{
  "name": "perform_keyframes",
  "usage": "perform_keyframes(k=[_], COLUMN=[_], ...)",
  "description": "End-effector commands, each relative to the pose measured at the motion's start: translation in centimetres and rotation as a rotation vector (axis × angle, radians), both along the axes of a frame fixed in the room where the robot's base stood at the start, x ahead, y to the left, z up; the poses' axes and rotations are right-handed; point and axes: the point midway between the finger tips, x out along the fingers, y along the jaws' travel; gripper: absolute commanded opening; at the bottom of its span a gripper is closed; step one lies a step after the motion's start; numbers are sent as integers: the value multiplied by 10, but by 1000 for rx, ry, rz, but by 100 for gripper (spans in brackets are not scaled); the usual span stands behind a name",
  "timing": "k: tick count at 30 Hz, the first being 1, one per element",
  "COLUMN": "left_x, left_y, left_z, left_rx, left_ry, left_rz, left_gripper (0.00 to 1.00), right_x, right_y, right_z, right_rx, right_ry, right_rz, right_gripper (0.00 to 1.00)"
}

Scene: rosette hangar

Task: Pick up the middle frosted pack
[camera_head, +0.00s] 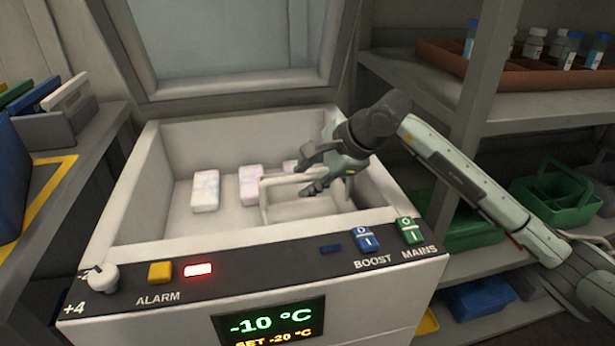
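The left pack (205,191) is fully visible on the floor of the freezer. The middle pack (251,184) stands to its right, its lower right part close to or behind a white inner divider (265,205). My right gripper (307,172) reaches in from the right, above the divider and right of the middle pack. Its fingers are apart and I see nothing held between them. My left gripper is out of view.
The raised lid (235,86) stands behind the freezer. Shelves at right hold a brown tray (440,58) with bottles and a green caddy (553,195). A shelf with binders stands at left.

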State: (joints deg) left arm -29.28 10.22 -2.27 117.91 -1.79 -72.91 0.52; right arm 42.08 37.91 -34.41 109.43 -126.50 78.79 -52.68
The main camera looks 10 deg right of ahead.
Motion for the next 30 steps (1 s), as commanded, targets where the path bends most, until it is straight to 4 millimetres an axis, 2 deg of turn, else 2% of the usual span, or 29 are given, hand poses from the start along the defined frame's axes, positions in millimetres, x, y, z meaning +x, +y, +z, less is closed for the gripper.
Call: perform_keyframes(k=[5, 8, 18, 20, 22, 30], left_x=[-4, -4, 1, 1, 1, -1], left_y=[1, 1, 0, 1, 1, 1], left_z=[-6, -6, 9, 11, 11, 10], left_rx=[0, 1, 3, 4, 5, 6], left_ry=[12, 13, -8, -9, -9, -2], left_rz=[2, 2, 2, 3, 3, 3], left_gripper=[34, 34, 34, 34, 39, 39], right_x=[-8, -19, -53, -56, -59, -62], right_y=[-8, -16, -41, -43, -45, -46], right_z=[15, 31, 82, 87, 90, 93], right_rx=[-2, -2, -1, -1, 0, 0], right_ry=[-2, -5, -3, -3, 0, 1], right_rz=[-1, -2, -1, -1, 0, 0], right_gripper=[35, 35, 35, 35, 35, 35])
